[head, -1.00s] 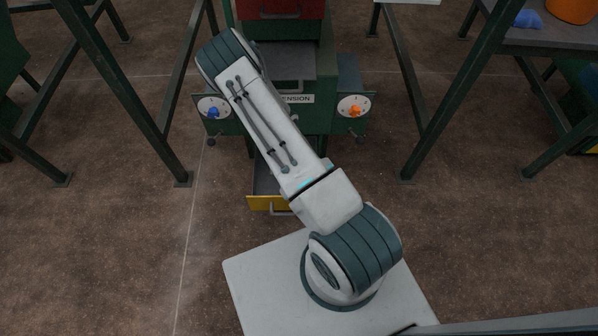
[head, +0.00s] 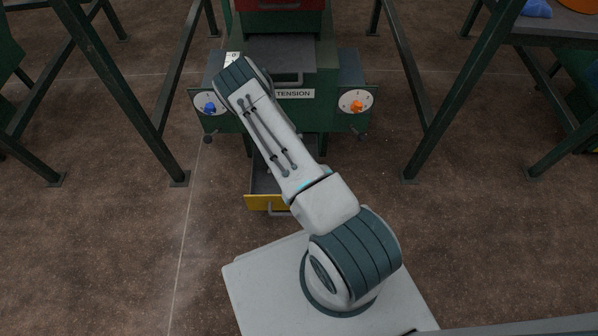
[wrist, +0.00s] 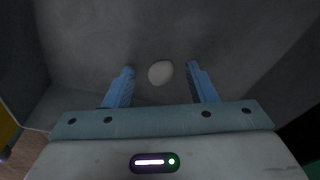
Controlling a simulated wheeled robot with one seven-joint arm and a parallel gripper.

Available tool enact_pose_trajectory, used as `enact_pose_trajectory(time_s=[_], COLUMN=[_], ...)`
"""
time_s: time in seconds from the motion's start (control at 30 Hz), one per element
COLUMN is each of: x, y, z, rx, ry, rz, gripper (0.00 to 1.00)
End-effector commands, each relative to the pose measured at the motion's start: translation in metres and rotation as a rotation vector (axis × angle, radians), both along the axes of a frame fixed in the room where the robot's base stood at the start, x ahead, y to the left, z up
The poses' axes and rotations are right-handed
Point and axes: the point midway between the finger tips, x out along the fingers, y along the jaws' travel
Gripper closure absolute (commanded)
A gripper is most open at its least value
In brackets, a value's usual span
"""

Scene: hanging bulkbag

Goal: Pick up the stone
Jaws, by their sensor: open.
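The stone (wrist: 161,73) is a small, pale, rounded lump in the wrist view. It lies on the dark grey floor of a drawer or bin. My gripper (wrist: 160,72) is open, with its two blue fingers apart on the left and right of the stone. Whether the fingers reach the stone's height is hard to tell, and I see no contact. In the head view the stone and the gripper are hidden behind my arm.
A green machine with a TENSION label (head: 294,93) has a dial with a blue knob (head: 209,108) and one with an orange knob (head: 357,106). A yellow-fronted drawer (head: 262,203) stands open low down. Green frame legs (head: 460,90) flank it; the floor between is clear.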

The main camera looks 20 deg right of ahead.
Motion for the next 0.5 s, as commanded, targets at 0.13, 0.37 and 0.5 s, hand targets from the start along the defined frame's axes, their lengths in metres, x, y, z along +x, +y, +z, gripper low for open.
enact_pose_trajectory(time_s=[0.13, 0.37, 0.5], x=[0.0003, 0.0004, 0.0004], y=[0.0, 0.0, 0.0], z=[0.0012, 0.0014, 0.0015], rx=[0.0, 0.0, 0.0], ry=[-0.001, -0.001, -0.001], rz=[0.0, -0.001, -0.001], gripper=[0.6, 0.95, 0.95])
